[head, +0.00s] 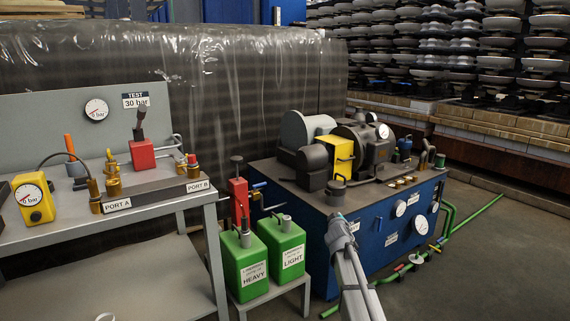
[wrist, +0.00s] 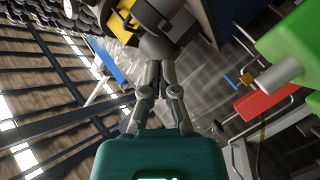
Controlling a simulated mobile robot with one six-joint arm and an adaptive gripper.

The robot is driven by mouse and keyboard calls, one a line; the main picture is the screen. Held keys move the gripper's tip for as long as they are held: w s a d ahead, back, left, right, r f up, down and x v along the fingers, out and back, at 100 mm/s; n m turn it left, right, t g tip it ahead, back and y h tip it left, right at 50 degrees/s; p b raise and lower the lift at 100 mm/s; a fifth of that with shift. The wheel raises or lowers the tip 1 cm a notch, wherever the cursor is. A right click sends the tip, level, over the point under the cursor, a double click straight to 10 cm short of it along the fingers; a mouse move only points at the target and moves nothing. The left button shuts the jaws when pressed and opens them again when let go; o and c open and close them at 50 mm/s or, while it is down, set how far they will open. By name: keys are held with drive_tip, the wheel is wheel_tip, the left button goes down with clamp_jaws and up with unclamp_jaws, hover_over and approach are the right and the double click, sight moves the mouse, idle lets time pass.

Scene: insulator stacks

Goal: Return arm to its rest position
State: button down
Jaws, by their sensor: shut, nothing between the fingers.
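My gripper (wrist: 159,72) shows in the wrist view with its two grey fingers drawn together and nothing between them. Behind its tips are a dark rounded part and a yellow block (wrist: 122,22) of the machinery. A green can (wrist: 290,45) lies to its right in that view, apart from it. In the head view a grey length of my arm rises from the bottom edge in front of the blue power unit (head: 372,240). I cannot make out the fingers there.
Green cans marked HEAVY (head: 246,262) and LIGHT (head: 283,248) stand on a low stand left of my arm. A grey test bench (head: 150,212) with gauges and a red block is at left. Insulator stacks (head: 465,45) stand behind.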

drive_tip(key=s+d+f+m+g+p, duration=0.1)
drive_tip(key=s+f+m+g, duration=0.3)
drive_tip(key=s, duration=0.7)
drive_tip(key=s+d+f+m+g+p, duration=0.15)
drive_tip(key=s+f+g, duration=0.3)
drive_tip(key=s, duration=0.65)
drive_tip(key=s+a+f+m+g+y+p, duration=0.1)
drive_tip(key=s+a+g, duration=0.25)
drive_tip(key=s, duration=0.65)
drive_tip(key=s+a+g+y+p, duration=0.2)
drive_tip(key=s+g, duration=0.2)
drive_tip(key=s, duration=0.6)
wheel_tip(320, 180, up, 38)
drive_tip(key=p, duration=3.7)
drive_tip(key=shift+w+d+f, duration=0.15)
drive_tip(key=shift+w+d, duration=0.05)
